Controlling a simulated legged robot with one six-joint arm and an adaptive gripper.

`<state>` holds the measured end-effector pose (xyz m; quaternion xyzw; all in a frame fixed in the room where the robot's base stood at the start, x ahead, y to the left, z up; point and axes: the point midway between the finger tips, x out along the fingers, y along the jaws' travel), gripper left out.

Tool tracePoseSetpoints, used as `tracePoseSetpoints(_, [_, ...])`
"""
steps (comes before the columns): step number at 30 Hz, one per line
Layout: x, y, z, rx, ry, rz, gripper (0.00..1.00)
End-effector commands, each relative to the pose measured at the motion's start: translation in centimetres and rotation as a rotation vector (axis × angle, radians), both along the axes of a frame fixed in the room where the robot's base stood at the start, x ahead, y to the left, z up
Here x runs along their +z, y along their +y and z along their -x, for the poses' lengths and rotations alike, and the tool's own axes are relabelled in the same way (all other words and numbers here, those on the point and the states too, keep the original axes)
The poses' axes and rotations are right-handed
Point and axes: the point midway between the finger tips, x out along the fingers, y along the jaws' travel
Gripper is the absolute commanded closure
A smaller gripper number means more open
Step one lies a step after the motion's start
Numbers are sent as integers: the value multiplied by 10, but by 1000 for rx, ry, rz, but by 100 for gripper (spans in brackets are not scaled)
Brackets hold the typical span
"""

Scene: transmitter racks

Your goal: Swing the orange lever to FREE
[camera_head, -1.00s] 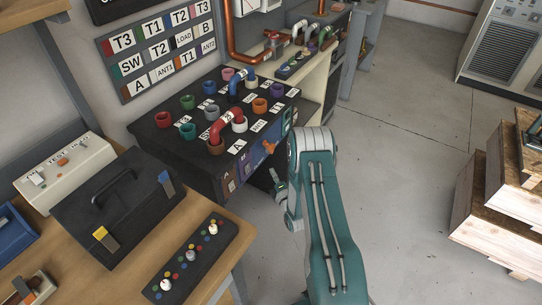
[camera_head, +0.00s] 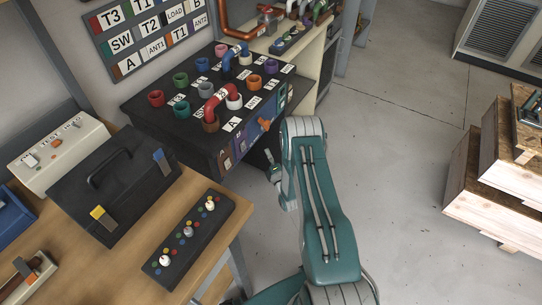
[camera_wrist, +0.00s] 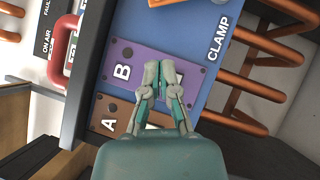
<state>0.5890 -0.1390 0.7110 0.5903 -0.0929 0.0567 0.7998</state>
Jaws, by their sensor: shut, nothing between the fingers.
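The orange lever (camera_head: 264,125) is small on the front face of the black rack (camera_head: 165,128) in the head view. In the wrist view, an orange piece (camera_wrist: 165,3), likely part of it, is cut off by the top edge above the blue CLAMP panel (camera_wrist: 200,35); its label position cannot be read. My gripper (camera_wrist: 160,68) is shut and empty in front of the purple B plate (camera_wrist: 130,50), with the brown A plate (camera_wrist: 112,112) below left. In the head view my gripper (camera_head: 272,165) is small, below the lever and partly hidden by my arm.
Copper pipes (camera_wrist: 255,88) loop along the right of the wrist view. A red handle (camera_wrist: 62,38) is at the left. A wooden bench (camera_head: 215,235) carries a black case (camera_head: 125,195) and a knob panel (camera_head: 190,235). Wooden crates (camera_head: 490,170) stand right; floor between is open.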

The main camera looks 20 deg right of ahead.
Motion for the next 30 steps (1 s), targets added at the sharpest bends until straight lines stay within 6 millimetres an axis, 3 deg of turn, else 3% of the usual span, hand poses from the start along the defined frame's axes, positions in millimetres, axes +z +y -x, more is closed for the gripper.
tracePoseSetpoints(9, [14, 0, -59, 2, -4, 1, 100])
tracePoseSetpoints(12, [20, -15, -68, -2, -3, 0, 100])
tracePoseSetpoints(19, [27, -28, -81, 1, -1, -1, 100])
tracePoseSetpoints(30, [27, -29, -82, 0, 1, -2, 100])
